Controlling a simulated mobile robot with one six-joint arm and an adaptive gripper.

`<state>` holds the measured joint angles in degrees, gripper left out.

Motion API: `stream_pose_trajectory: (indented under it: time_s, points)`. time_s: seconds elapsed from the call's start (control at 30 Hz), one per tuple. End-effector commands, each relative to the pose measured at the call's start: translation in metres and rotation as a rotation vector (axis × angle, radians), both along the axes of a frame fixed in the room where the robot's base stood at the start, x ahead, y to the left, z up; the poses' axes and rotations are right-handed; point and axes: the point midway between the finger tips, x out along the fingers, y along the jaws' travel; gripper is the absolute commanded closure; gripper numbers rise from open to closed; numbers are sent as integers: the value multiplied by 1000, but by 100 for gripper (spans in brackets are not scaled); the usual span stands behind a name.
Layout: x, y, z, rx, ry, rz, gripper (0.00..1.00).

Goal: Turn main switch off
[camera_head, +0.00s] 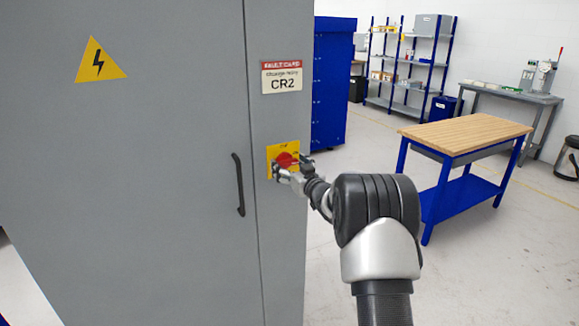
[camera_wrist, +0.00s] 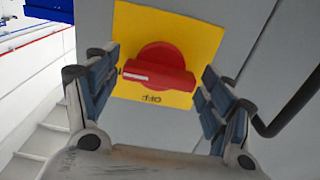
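The main switch is a red rotary knob (camera_head: 286,159) on a yellow plate (camera_head: 270,150), fixed to the narrow right panel of a grey cabinet. In the wrist view the knob (camera_wrist: 160,68) has a white mark at the left end of its bar, which lies near horizontal, slightly tilted. An upside-down OFF label shows below it on the yellow plate (camera_wrist: 200,35). My gripper (camera_head: 292,166) is at the switch. In the wrist view my gripper (camera_wrist: 159,62) is open, one finger on each side of the knob, with gaps visible. The left label is partly hidden by a finger.
The grey cabinet (camera_head: 160,180) has a black door handle (camera_head: 238,185) left of the switch. A CR2 sign (camera_head: 282,77) is above it. A workbench (camera_head: 465,133) with blue legs stands to the right. Open floor lies between cabinet and bench.

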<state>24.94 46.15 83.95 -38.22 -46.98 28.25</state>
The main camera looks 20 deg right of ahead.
Motion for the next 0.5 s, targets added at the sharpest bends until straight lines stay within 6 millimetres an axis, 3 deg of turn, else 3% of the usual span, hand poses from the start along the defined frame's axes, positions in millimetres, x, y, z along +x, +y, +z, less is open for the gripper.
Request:
stream_pose_trajectory:
  time_s: [0.5]
  points:
    - [0, 0, 0, 0, 0, 0, 61]
